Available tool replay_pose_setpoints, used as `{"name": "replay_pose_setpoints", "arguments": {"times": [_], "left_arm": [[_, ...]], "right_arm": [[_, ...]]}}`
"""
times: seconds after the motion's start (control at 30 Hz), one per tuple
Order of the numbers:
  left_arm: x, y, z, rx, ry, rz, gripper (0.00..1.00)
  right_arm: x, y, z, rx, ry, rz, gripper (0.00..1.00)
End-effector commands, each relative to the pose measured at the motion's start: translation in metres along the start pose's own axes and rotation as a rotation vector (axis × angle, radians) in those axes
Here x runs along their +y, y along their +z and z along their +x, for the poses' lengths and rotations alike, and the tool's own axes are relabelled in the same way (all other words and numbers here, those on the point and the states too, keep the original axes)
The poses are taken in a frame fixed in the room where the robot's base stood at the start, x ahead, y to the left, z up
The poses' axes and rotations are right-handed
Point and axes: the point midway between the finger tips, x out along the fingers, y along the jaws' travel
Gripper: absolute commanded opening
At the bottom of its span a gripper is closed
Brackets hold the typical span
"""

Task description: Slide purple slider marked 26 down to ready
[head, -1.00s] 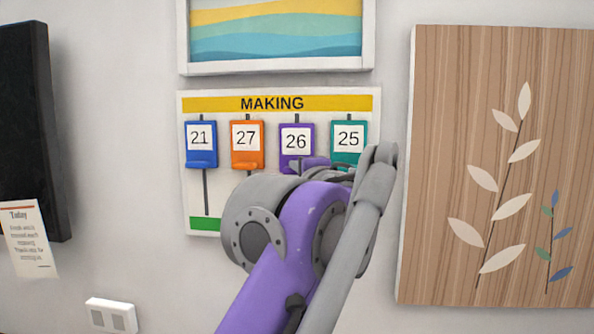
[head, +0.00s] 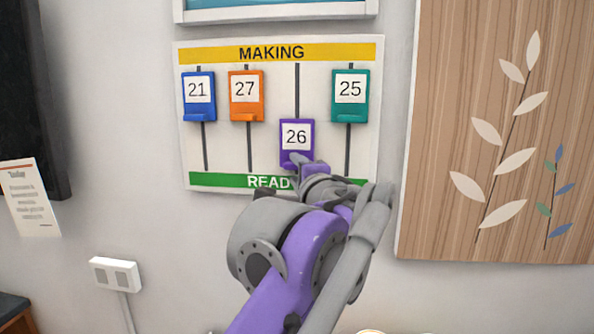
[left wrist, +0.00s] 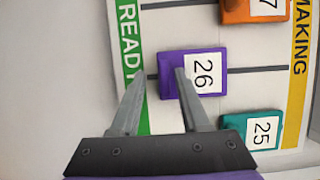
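The purple slider marked 26 (head: 297,136) sits low on its track, its bottom just above the green READY strip (head: 205,181). My left gripper (head: 306,167) is at the slider's lower edge in the head view, partly hidden by its own arm. In the left wrist view, the fingers of the left gripper (left wrist: 161,75) are apart. One fingertip overlaps the lower part of the purple slider (left wrist: 214,88), and the other lies over the edge of the green strip (left wrist: 133,35). I cannot tell whether either finger touches the slider. My right gripper is out of view.
The blue slider 21 (head: 199,108), orange slider 27 (head: 247,110) and teal slider 25 (head: 350,112) are high on their tracks under the yellow MAKING strip (head: 220,54). A wooden leaf panel (head: 440,120) hangs at right. A wall switch (head: 116,273) is at lower left.

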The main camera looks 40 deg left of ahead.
Motion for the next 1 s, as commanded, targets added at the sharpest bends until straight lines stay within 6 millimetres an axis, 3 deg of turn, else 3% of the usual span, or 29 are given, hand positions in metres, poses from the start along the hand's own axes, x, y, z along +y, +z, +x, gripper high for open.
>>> {"name": "replay_pose_setpoints", "arguments": {"times": [0.33, 0.7, 1.0], "left_arm": [[-0.001, -0.001, -0.01, 0.002, -0.002, 0.001, 0.45], [0.0, -0.002, -0.076, 0.006, 0.0, 0.0, 0.45], [-0.001, -0.001, -0.105, 0.002, -0.001, 0.001, 0.45]], "right_arm": [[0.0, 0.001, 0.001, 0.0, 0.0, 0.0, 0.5], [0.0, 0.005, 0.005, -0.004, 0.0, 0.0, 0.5], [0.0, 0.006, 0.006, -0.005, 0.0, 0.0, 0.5]]}}
